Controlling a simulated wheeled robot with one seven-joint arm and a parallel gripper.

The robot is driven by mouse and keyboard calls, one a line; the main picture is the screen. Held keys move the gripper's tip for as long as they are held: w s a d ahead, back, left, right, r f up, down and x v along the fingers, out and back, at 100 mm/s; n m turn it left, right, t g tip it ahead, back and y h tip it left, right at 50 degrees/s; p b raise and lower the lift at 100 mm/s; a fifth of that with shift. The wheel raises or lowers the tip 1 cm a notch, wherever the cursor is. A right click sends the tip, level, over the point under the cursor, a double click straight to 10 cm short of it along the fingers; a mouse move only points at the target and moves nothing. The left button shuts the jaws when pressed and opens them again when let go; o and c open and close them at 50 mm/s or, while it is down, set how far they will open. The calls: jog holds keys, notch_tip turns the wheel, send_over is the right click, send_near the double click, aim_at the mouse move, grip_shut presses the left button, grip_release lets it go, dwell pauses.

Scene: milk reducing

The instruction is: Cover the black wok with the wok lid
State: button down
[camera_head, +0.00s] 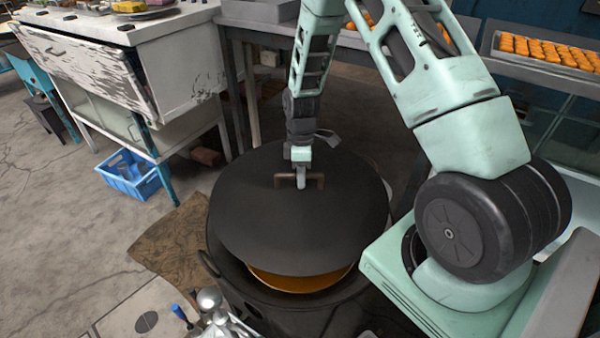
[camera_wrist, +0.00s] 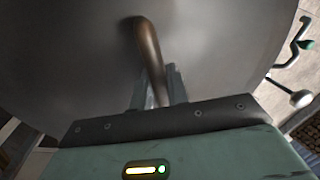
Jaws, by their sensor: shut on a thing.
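The wok lid (camera_head: 300,225) is a large dark round disc with a brown handle (camera_head: 318,181) at its middle. My gripper (camera_head: 301,180) is shut on that handle. In the wrist view, my gripper's fingers (camera_wrist: 158,88) close around the curved brown handle (camera_wrist: 149,50), with the grey lid (camera_wrist: 75,55) behind it. The black wok (camera_head: 214,262) sits below the lid. The lid lies over most of its opening, shifted to the back, and a crescent of orange-brown contents (camera_head: 300,281) shows at the front. Whether the lid touches the wok's rim I cannot tell.
A white worn cabinet (camera_head: 190,60) stands at the back left, with a blue crate (camera_head: 132,176) on the floor beside it. A tray of orange pastries (camera_head: 545,50) is at the back right. Metal items (camera_head: 215,305) and a blue-handled tool (camera_head: 180,313) lie in front of the wok.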

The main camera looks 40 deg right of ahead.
notch_tip(320, 180, down, 14)
jog(key=b, duration=1)
jog(key=shift+f, duration=0.15)
jog(key=shift+f, duration=0.35)
dwell(0.5)
jog(key=c, duration=1.3)
grip_release()
jog(key=w+r, duration=0.1)
jog(key=r, duration=0.4)
jog(key=d+r, duration=0.1)
jog(key=r, duration=0.5)
jog(key=w+d+r, duration=0.1)
jog(key=r, duration=0.5)
jog(key=shift+w+d+r, duration=0.1)
jog(key=shift+w, duration=0.25)
